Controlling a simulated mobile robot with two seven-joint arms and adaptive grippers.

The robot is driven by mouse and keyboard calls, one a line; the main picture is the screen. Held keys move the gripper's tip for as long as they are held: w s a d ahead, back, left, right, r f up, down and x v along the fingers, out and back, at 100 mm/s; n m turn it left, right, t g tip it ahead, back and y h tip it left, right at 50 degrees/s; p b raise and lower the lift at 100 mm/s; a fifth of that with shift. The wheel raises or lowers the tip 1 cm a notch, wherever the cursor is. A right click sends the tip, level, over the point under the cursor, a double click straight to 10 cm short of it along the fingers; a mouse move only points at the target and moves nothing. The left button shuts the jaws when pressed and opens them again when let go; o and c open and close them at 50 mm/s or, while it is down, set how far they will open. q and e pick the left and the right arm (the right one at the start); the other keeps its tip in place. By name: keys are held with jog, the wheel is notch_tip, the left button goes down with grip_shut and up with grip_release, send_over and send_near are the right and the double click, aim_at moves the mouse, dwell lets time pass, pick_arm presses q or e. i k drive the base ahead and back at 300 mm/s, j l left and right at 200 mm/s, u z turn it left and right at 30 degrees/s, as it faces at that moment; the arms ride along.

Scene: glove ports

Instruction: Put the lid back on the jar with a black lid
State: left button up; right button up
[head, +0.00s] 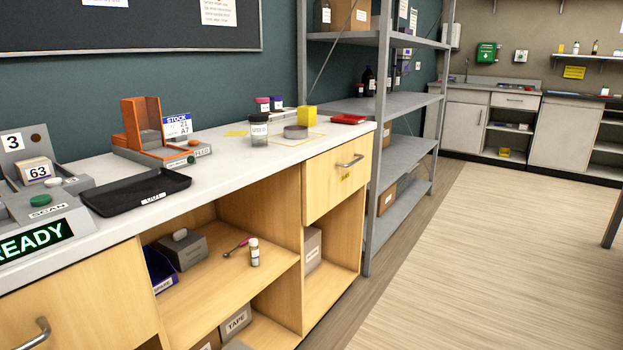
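Neither of my grippers shows in the head view.
A yellow cube (307,117) and a red tray (348,119) sit near the counter's right end. A black tray (138,192), an orange stand (145,127) and a scan station (45,215) occupy the left. Metal shelving (377,130) stands beyond. The floor (470,260) is clear.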

aim_at(259, 131)
jog(key=u, duration=0.55)
jog(key=i+l+u, duration=0.15)
jog(key=u, duration=0.2)
jog(key=i+l+u, duration=0.15)
jog(key=l+u, duration=0.25)
jog(key=i+l+u, duration=0.1)
jog(key=u, duration=0.25)
jog(key=i+l+u, duration=0.2)
jog(key=l, duration=0.4)
jog(key=l+u, duration=0.2)
jog(key=l, duration=0.4)
jog(key=l+u, duration=0.15)
jog(key=l, duration=2.15)
jog(key=i, duration=0.05)
